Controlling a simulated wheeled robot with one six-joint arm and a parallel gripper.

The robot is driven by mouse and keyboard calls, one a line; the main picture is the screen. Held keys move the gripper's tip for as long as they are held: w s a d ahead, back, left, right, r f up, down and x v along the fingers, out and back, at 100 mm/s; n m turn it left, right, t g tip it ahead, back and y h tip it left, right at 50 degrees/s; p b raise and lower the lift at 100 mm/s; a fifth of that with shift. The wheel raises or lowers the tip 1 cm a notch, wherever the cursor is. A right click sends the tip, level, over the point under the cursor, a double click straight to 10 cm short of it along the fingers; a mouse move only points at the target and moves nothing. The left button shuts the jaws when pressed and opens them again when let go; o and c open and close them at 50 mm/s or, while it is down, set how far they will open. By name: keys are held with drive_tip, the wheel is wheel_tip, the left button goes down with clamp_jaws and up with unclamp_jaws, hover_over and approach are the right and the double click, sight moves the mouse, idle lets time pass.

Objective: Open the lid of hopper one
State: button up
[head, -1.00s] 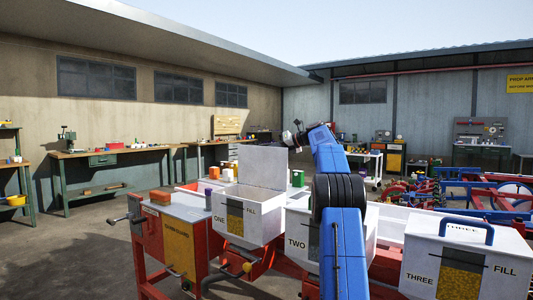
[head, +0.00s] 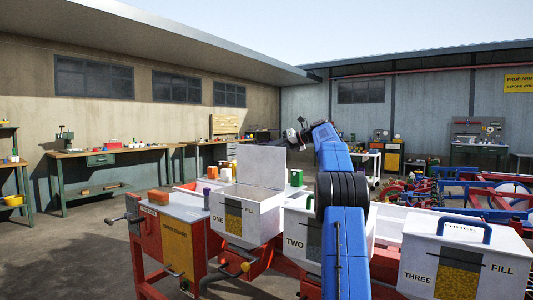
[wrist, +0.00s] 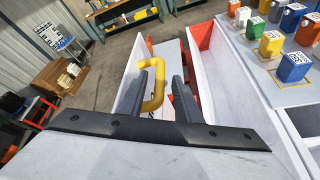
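Hopper one (head: 243,227) is a white bin marked ONE and FILL. Its white lid (head: 262,165) stands roughly upright at the back, and the mouth is uncovered. My gripper (head: 291,137) is beside the lid's upper right edge, small and partly hidden in the head view. In the wrist view my gripper's two dark fingers (wrist: 168,92) stand apart, with the bar of a yellow handle (wrist: 157,88) between them. The left finger lies inside the handle's loop. A gap shows between the bar and the right finger. The handle is hidden in the head view.
Hopper two (head: 301,232) is partly hidden behind my blue arm. Hopper three (head: 465,262) stands at the right, closed, with a blue handle (head: 466,229). Small coloured containers (wrist: 270,44) stand on a grey surface at the wrist view's upper right. Workbenches line the walls.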

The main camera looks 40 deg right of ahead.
drive_tip(key=v, duration=1.4)
drive_tip(key=shift+s, duration=0.3)
drive_tip(key=shift+d+r, duration=0.1)
drive_tip(key=shift+d, duration=0.05)
